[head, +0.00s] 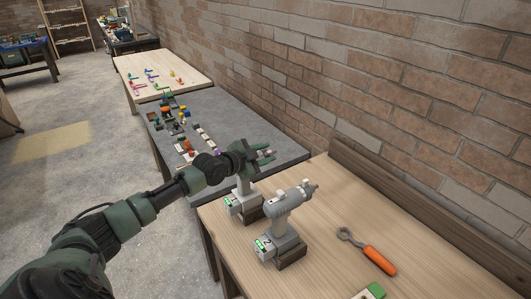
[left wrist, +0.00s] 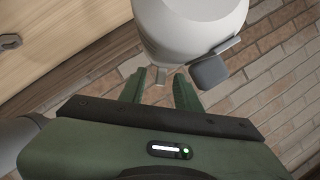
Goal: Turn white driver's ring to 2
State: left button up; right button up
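Two pale grey-white drivers stand upright on the wooden table. The near driver (head: 284,215) has a green-lit label with a 2 on its base. The far driver (head: 246,187) stands behind it to the left, its top mostly hidden by my left gripper (head: 264,154). In the left wrist view a large pale rounded driver body (left wrist: 190,25) fills the top, with a dark grey block beside it. My left gripper's green fingers (left wrist: 160,90) are apart, close to this body. A small pale tab shows between them. I cannot tell whether they touch it. The ring's setting is not readable.
An orange-handled wrench (head: 372,256) lies right of the near driver. A green-and-white block (head: 371,291) is at the front edge. A brick wall (head: 400,80) runs along the right. A grey table (head: 225,120) with several small parts lies beyond.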

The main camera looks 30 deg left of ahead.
pick_arm(q)
grip_shut()
